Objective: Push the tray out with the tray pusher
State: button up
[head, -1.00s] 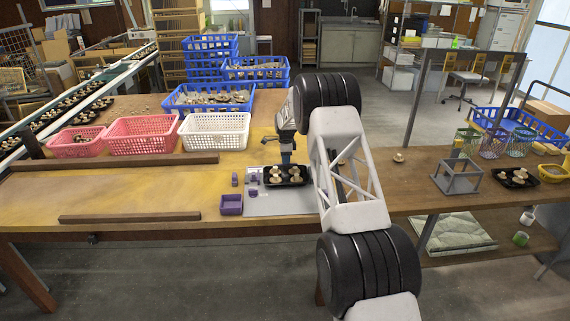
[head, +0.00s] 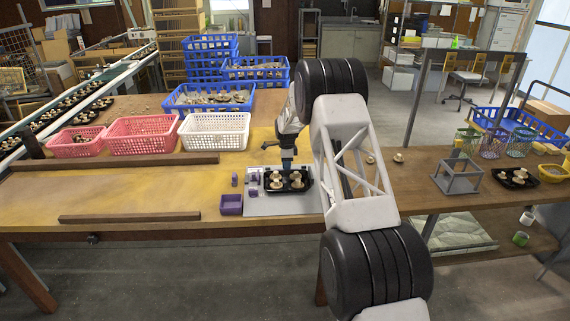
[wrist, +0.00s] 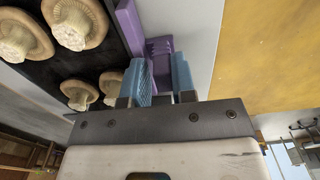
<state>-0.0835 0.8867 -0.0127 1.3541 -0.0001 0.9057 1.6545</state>
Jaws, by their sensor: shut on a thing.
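My gripper (wrist: 160,85) has blue fingertips shut on the purple tray pusher (wrist: 161,58), whose long flat bar runs along the edge of the black tray in the wrist view. The bar appears to lie against the tray's edge; I cannot tell for sure that they touch. The black tray (wrist: 82,62) holds several pale brown mushrooms. In the head view the tray (head: 305,187) sits on a light grey board, and my gripper (head: 287,165) is at its far side. The pusher is hidden there.
The grey board (head: 280,205) lies at the table's front edge. Left of the tray are a purple box (head: 231,204) and small purple pieces (head: 254,177). White (head: 214,133) and pink (head: 140,135) baskets stand behind. A grey stand (head: 458,178) is at right.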

aim_at(287, 178)
jog(key=shift+s+f, duration=0.35)
jog(key=shift+s, duration=0.35)
jog(key=shift+s+f, duration=0.3)
jog(key=shift+s, duration=0.45)
jog(key=shift+s+f, duration=0.35)
jog(key=shift+s, duration=0.55)
jog(key=o, duration=0.5)
jog(key=shift+c, duration=0.2)
jog(key=shift+r, duration=0.35)
jog(key=shift+o, duration=1.4)
jog(key=shift+r, duration=0.65)
jog(key=shift+w+r, duration=0.15)
jog(key=shift+r, duration=0.8)
jog(key=shift+w+r, duration=0.1)
jog(key=shift+r, duration=0.8)
jog(key=shift+r, duration=0.15)
